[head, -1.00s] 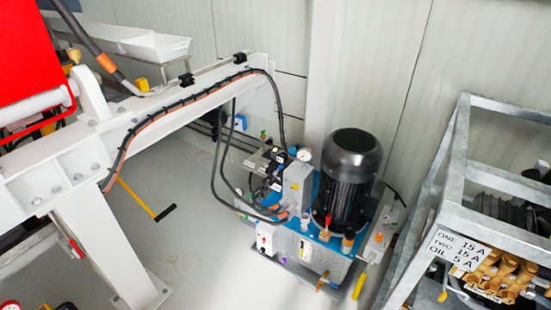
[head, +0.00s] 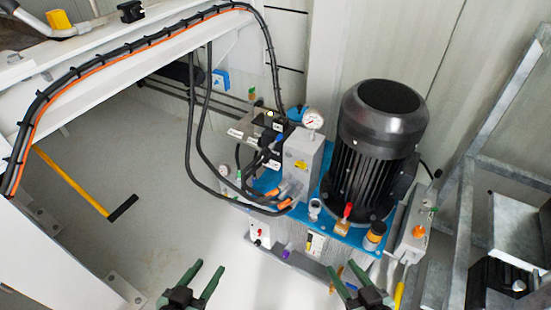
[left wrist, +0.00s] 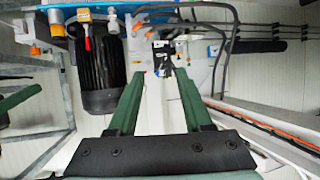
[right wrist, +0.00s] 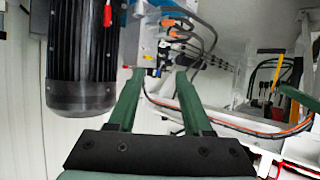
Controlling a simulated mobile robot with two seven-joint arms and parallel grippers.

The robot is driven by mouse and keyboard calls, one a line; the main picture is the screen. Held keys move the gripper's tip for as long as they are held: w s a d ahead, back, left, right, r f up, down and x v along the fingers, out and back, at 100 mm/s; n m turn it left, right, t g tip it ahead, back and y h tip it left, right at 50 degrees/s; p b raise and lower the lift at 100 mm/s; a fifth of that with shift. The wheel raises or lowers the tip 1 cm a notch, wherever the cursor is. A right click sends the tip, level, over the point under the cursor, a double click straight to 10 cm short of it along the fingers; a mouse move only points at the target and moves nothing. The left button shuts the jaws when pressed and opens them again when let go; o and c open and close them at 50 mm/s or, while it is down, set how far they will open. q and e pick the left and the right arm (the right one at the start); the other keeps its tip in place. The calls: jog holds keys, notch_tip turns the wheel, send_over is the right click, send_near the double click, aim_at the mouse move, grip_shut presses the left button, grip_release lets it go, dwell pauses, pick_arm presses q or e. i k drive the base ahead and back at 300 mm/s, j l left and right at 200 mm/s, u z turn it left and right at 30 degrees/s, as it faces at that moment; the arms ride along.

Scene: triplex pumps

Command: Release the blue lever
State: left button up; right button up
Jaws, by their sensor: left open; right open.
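A small blue handle (head: 279,139) shows on the dark valve block (head: 262,130) of the hydraulic unit; it is small, and I cannot tell for sure that it is the blue lever or how it is set. My left gripper (head: 207,268) is open and empty, low in the head view, in front of and left of the unit. My right gripper (head: 347,268) is open and empty, near the unit's front right. Both are apart from the valve block. The valve block also shows beyond the left fingers in the left wrist view (left wrist: 161,58).
A black motor (head: 378,150) stands on the unit's blue top plate, with a red-handled valve (head: 347,211) in front. Black hoses (head: 192,140) loop left of the valve block. A white beam (head: 110,65) runs at the left and a grey metal rack (head: 480,190) stands right.

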aim_at(278, 139)
jog(key=i+j, duration=0.15)
jog(key=i, duration=0.35)
jog(key=i+j+u, duration=0.15)
jog(key=i, duration=0.35)
